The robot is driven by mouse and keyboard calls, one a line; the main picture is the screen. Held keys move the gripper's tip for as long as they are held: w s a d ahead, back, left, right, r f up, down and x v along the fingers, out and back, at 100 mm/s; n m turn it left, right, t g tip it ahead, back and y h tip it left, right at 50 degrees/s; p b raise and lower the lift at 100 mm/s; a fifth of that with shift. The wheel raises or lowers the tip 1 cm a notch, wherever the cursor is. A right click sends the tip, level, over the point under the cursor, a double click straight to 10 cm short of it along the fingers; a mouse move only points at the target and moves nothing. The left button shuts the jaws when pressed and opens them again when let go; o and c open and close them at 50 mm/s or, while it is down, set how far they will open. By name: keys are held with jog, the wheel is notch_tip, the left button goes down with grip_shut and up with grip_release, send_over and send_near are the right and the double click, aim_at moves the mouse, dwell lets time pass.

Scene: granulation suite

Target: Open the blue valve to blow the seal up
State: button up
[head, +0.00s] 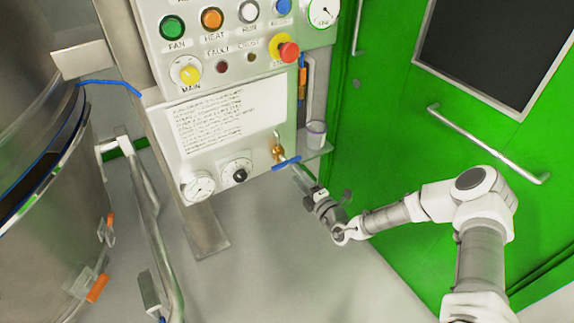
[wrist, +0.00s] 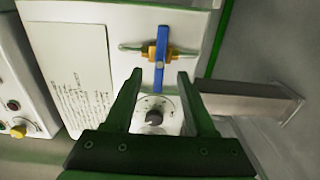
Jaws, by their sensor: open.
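The blue valve has a flat blue lever (head: 286,163) on a brass body (head: 278,150), low on the right of the grey control panel. In the wrist view the blue lever (wrist: 161,48) lies crosswise to the brass body (wrist: 148,52) and its short pipe. My gripper (head: 300,176) is just in front of the lever, at its right in the head view. In the wrist view my gripper (wrist: 160,75) is open, with the lever's near end showing in the gap between the fingertips. I see no clear contact, and the depth between them is hard to tell.
A gauge (head: 198,187) and a black-knobbed dial (head: 237,172) sit left of the valve. A small shelf (head: 313,150) holds a cup (head: 315,134) at its right. A steel vessel (head: 40,200) and a bent rail (head: 152,220) stand left. A green door (head: 455,110) is behind my arm.

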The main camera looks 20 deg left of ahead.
aim_at(288, 164)
jog(key=b+x, duration=0.1)
jog(key=x, duration=0.6)
grip_shut()
